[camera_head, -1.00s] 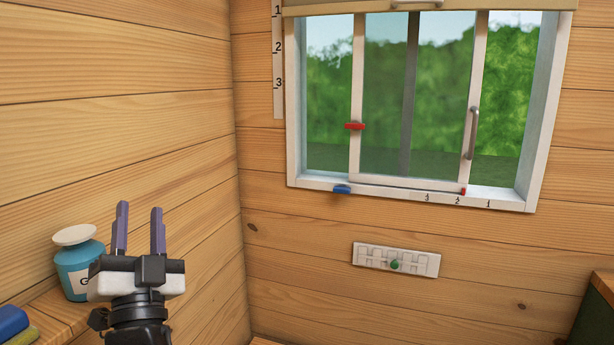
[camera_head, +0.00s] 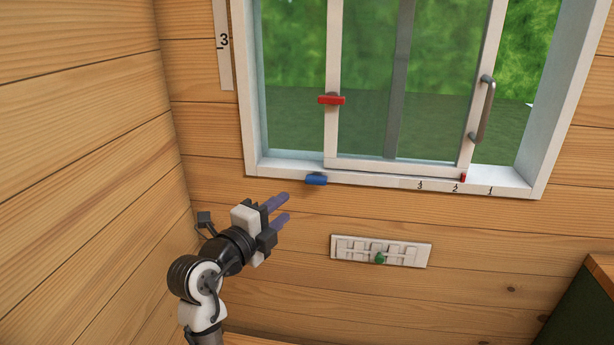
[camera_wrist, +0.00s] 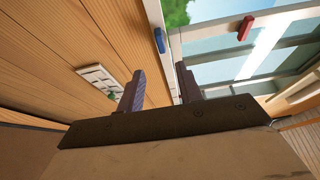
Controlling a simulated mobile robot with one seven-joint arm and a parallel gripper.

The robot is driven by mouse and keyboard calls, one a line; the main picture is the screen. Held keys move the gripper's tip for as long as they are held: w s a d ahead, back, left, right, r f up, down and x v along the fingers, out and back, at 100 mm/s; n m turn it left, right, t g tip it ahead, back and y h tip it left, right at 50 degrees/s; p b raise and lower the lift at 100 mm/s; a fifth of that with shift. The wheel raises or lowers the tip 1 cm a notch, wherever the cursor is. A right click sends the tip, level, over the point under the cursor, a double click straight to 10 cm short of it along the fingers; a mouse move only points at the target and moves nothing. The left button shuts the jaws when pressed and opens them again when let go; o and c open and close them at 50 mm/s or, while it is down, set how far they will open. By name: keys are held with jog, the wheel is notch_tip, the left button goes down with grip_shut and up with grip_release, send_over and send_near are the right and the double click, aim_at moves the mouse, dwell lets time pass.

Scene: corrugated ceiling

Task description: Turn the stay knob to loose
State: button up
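No knob in view is labelled as the stay knob. A blue knob (camera_head: 316,179) sits at the lower left of the window frame; it also shows in the wrist view (camera_wrist: 159,40). A red handle (camera_head: 331,100) is on the upright bar of the sliding sash and shows in the wrist view (camera_wrist: 245,27). A green knob (camera_head: 380,258) sits in a white slotted wall plate (camera_head: 422,254) below the window. My gripper (camera_head: 287,207) is open and empty, apart from all of these. Its fingers point right, below the blue knob in the head view.
The window's white frame (camera_head: 400,178) carries a numbered scale along its sill. A grey handle (camera_head: 484,110) stands on the sash's right bar. A wooden side wall (camera_head: 80,150) rises at the left. A wood-topped dark green piece (camera_head: 590,310) is at the lower right.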

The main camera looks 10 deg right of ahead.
aim_at(314, 183)
jog(key=p+x, duration=0.4)
jog(key=x, duration=0.7)
jog(key=shift+r+p, duration=0.15)
jog(key=shift+p, duration=0.2)
jog(key=shift+x, duration=0.85)
grip_shut()
